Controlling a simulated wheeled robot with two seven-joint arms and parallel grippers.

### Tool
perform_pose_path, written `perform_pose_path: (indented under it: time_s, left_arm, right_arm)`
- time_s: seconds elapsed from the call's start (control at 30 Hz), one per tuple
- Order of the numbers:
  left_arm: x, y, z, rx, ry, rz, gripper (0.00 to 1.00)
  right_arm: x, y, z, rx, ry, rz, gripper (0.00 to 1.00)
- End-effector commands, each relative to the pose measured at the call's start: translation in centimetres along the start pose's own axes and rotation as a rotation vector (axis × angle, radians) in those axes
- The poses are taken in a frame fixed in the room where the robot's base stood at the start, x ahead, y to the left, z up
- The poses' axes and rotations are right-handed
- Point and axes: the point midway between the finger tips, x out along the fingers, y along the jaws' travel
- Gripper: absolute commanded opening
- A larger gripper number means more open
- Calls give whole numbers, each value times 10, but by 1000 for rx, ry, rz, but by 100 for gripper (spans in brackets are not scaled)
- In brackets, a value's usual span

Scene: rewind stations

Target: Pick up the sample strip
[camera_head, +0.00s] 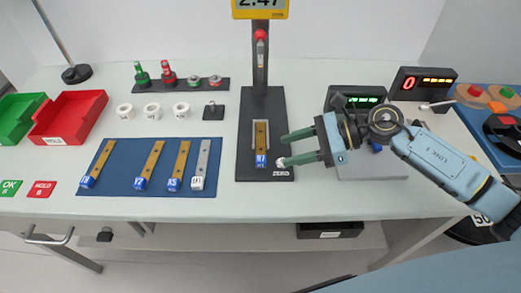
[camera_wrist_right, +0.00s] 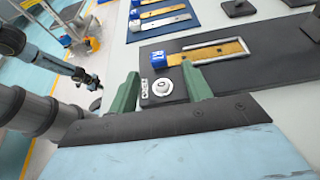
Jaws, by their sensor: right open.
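A brass-coloured sample strip (camera_head: 262,135) with a blue end block (camera_head: 262,160) lies in the slot of the black gauge stand. It also shows in the right wrist view (camera_wrist_right: 215,53), with its blue block (camera_wrist_right: 158,60) towards the left. My right gripper (camera_head: 283,151) has green fingers, spread apart with nothing between them that I can see held. Its fingertips are just right of the strip's blue block. In the right wrist view the stand's white ZERO knob (camera_wrist_right: 162,86) shows between the fingers. Other strips (camera_head: 152,160) lie on the blue mat (camera_head: 125,153). My left gripper is not identifiable.
The gauge column (camera_head: 260,70) rises behind the strip. White rings (camera_head: 153,110) and a peg rack (camera_head: 180,85) stand back left, with red (camera_head: 67,118) and green trays beyond. A grey plate (camera_head: 375,170) and displays (camera_head: 357,98) stand to the right.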

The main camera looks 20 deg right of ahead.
Motion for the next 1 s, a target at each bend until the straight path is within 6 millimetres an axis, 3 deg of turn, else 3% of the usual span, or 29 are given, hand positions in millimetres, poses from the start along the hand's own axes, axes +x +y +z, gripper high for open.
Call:
perform_pose_path:
  time_s: [0.27, 0.53, 0.83, 1.0]
  left_arm:
    - [-1, 4, 3, 1, -4, 6, 0]
    - [-2, 4, -1, 0, 3, 6, 0]
    - [-1, 3, -7, -1, 10, 4, 0]
    - [-1, 3, -7, -2, 10, 4, 0]
  right_arm:
    - [23, 1, 0, 2, -3, 1, 49]
    - [61, 4, -1, 2, -4, 0, 49]
    - [66, 4, -2, 1, 0, -1, 49]
    - [66, 4, -2, 1, 0, -1, 28]
